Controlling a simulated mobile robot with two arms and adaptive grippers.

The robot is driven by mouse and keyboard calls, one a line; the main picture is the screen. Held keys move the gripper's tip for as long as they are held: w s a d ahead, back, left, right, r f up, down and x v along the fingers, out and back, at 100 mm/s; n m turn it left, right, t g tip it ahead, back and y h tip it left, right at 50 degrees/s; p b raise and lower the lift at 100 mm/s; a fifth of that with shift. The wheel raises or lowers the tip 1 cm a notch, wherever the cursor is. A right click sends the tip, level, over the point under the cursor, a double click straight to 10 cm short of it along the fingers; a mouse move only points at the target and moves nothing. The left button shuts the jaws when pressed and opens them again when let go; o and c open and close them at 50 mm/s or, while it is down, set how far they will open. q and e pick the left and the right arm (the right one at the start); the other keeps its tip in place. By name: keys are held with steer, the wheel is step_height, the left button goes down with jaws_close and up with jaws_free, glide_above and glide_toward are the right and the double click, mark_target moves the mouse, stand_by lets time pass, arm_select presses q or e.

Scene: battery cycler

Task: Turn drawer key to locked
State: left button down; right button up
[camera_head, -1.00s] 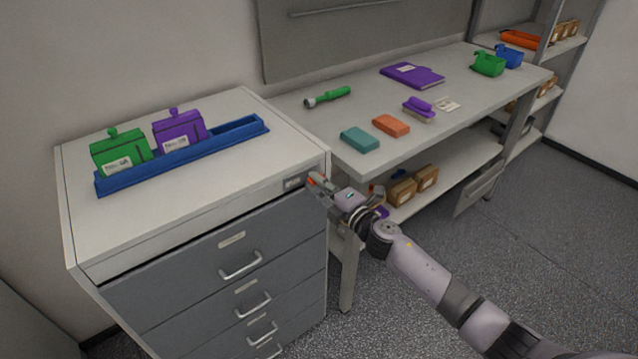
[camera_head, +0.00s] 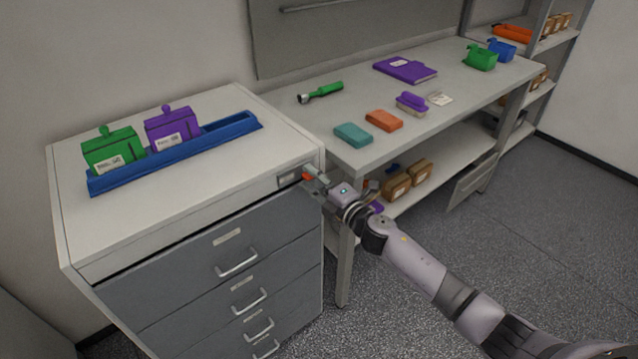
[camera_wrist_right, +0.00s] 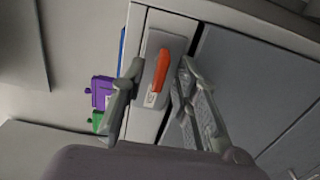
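The grey drawer cabinet (camera_head: 190,228) stands at the left in the head view, its drawers closed. The key is an orange handle (camera_wrist_right: 160,70) on a light lock plate (camera_wrist_right: 155,98) at the cabinet's upper front corner. The orange also shows in the head view (camera_head: 308,176), beside the plate (camera_head: 288,178). My right gripper (camera_head: 312,179) is at the key. In the wrist view, the fingers of my right gripper (camera_wrist_right: 158,85) are apart on either side of the orange handle, with visible gaps. My left gripper is out of view.
A blue tray (camera_head: 232,133) with a green box (camera_head: 112,155) and a purple box (camera_head: 170,128) sits on the cabinet.

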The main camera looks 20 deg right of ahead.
steer(key=v, duration=1.2)
steer(key=shift+w, duration=0.1)
steer(key=s+d+f+m+g+h, duration=0.1)
steer(key=d+f+m+g+h, duration=0.15)
steer(key=f, duration=0.65)
steer(key=s+d+f+m+g+h, duration=0.1)
steer(key=s+d+f+m+h, duration=0.2)
steer(key=f, duration=0.7)
steer(key=s+d+f+m+g, duration=0.1)
steer(key=s+f+m+g, duration=0.2)
steer(key=f, duration=0.5)
steer(key=s+d+f+m, duration=0.1)
steer(key=s+f+m, duration=0.2)
steer(key=s+f, duration=0.4)
steer(key=s+a+f+m+g, duration=0.2)
steer(key=s+f, duration=0.5)
steer(key=s, duration=0.4)
steer(key=s+a+f+m+g, duration=0.3)
steer(key=s+f, duration=0.4)
steer(key=s, duration=0.5)
steer(key=s+a+f+m+g, duration=0.2)
steer(key=s+f, duration=0.4)
steer(key=s, duration=0.5)
steer(key=shift+s+a+f+m+g+h, duration=0.4)
steer(key=shift+m+g, duration=0.25)
steer(key=shift+g, duration=0.6)
